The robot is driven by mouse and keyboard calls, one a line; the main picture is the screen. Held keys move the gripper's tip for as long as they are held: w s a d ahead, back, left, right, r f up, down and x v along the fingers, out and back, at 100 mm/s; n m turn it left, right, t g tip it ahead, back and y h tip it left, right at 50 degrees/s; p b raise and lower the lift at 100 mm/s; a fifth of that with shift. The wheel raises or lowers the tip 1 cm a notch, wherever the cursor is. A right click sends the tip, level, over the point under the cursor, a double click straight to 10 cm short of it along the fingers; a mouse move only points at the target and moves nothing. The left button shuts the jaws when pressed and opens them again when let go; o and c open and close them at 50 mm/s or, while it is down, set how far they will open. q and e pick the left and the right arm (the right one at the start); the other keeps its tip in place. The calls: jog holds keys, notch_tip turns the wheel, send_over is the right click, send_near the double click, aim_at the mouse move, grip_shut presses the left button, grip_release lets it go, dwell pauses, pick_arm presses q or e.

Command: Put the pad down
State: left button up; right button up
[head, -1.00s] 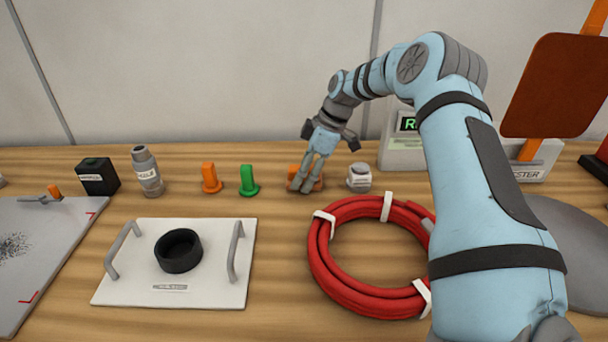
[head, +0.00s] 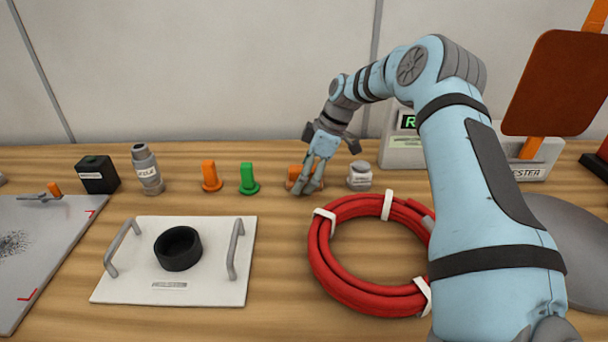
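My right gripper (head: 309,189) is low over the table behind the red hose coil, pointing down. Its fingers look parted. A small orange piece (head: 293,172), which I take to be the pad, is at the fingers and partly hidden by them. It appears to rest on the wooden table (head: 285,225). Whether a finger still touches it cannot be told. My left gripper is not in view.
A green piece (head: 248,181) and another orange piece (head: 210,178) stand to the left. The red hose coil (head: 330,283) lies in front. A white tray (head: 215,285) holds a black ring (head: 178,260).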

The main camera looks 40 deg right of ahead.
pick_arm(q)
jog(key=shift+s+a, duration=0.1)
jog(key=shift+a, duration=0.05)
pick_arm(e)
jog(key=shift+r, duration=0.2)
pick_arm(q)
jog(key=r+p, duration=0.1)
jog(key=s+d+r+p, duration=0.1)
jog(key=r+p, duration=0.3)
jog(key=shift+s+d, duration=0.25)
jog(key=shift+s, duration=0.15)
pick_arm(e)
jog(key=v, duration=1.5)
jog(key=shift+s+f, duration=0.15)
jog(key=shift+s, duration=0.25)
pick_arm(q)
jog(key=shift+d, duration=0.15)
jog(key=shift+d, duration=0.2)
